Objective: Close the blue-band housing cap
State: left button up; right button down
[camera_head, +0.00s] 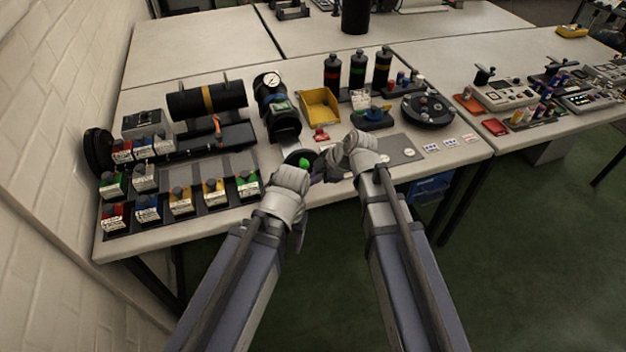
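My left gripper (302,178) and my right gripper (332,161) are close together over the front edge of the table. A dark round part (296,157) with a bright green piece (305,163) shows just behind and between them. My arms and grippers partly cover it, so I cannot tell whether either gripper touches or holds it. Both sets of fingers are too small and covered to show open or shut.
The table holds a black cylinder with a yellow band (207,99), a gauge unit (277,108), a yellow bin (320,106), banded bottles (357,69) and a round dark tray (428,111). Labelled bins (180,200) fill the left front. A grey mat (401,149) lies right of my grippers.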

aim_at(290, 147)
jog(key=w+a, duration=0.1)
jog(key=w, duration=0.4)
jog(key=w+a, duration=0.2)
jog(key=w, duration=0.3)
jog(key=w+a, duration=0.2)
jog(key=w, duration=0.4)
jog(key=shift+w+a, duration=0.1)
pick_arm(q)
jog(key=shift+r, duration=0.1)
pick_arm(e)
jog(key=shift+r, duration=0.1)
